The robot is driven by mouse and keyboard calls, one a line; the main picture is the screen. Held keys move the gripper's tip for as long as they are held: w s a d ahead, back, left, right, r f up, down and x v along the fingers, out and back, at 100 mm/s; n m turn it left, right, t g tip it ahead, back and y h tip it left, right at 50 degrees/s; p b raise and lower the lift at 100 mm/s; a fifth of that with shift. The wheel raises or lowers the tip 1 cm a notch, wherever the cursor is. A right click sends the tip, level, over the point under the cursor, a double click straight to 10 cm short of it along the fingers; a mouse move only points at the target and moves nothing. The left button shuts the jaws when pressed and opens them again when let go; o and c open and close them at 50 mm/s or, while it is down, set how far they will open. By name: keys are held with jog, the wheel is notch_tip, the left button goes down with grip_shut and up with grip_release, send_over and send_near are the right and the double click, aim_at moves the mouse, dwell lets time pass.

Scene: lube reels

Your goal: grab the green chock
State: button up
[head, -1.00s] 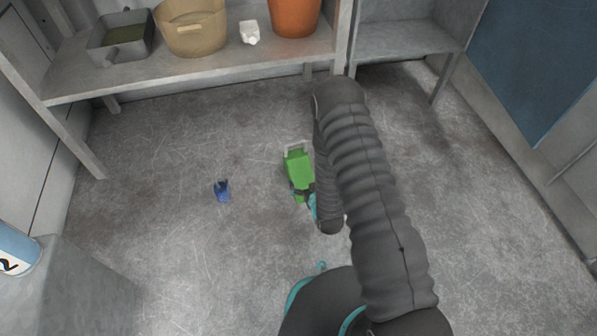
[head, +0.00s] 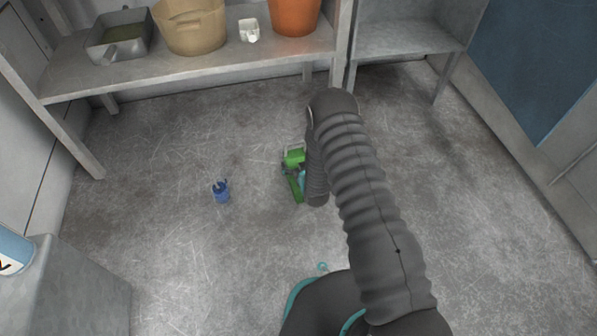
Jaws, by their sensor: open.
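The green chock (head: 294,158) lies on the grey floor near the middle of the head view, with a pale handle at its far end. My gripper (head: 288,171) is open over the chock's middle and covers part of it. My arm hides the chock's right side. I cannot tell whether the fingers touch the chock.
A small blue object (head: 221,191) stands on the floor left of the chock. A grey shelf (head: 190,75) at the back holds a metal tray (head: 119,38), a tan basket (head: 190,28), a white cup (head: 249,31) and an orange bucket (head: 294,14). The floor around is mostly clear.

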jog(key=shift+w+a+f, duration=0.1)
jog(key=shift+w, duration=0.15)
jog(key=c, duration=1.3)
jog(key=shift+c, duration=0.8)
jog(key=shift+r, duration=0.25)
